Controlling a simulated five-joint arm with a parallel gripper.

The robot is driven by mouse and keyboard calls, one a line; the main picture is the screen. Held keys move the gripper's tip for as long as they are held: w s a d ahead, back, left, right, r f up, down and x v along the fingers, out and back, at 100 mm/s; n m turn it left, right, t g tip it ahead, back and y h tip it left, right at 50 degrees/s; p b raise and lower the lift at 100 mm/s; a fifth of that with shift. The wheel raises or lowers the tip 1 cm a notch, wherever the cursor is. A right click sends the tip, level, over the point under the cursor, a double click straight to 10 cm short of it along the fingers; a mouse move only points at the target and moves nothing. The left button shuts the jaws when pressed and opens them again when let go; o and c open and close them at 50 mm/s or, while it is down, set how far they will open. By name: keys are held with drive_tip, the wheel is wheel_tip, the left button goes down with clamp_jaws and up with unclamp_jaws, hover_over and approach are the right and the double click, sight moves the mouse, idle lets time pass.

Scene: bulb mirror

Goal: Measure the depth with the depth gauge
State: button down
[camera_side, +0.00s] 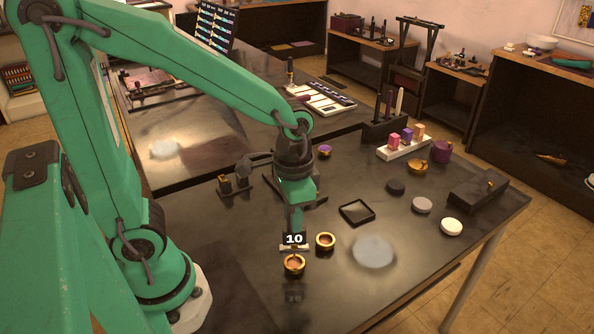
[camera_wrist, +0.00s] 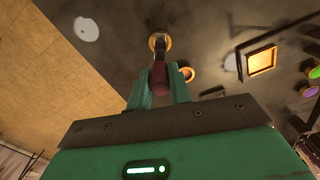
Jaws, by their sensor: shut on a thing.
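My gripper (camera_side: 296,217) points down over the front of the dark table and is shut on the depth gauge. The depth gauge (camera_side: 294,239) has a black display reading 10 and a pale crossbar below it. It is upright over a gold-rimmed cup (camera_side: 294,265); I cannot tell whether the bar touches the rim or the rod is inside. A second gold-rimmed cup (camera_side: 325,242) stands just right and behind. In the wrist view, a dark red part of the gauge (camera_wrist: 160,75) shows between my fingers (camera_wrist: 163,90), in line with a gold rim (camera_wrist: 160,42).
A black square tray (camera_side: 357,212) lies behind and right of the cups. Dark, grey and white discs (camera_side: 422,205) stand farther right, near a black block (camera_side: 478,192). A white rack with coloured blocks (camera_side: 404,146) is at the back. The front right table is clear.

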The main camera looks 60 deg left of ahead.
drive_tip(key=shift+f, duration=2.05)
idle(1.4)
drive_tip(key=shift+r, duration=3)
drive_tip(key=shift+w, duration=0.1)
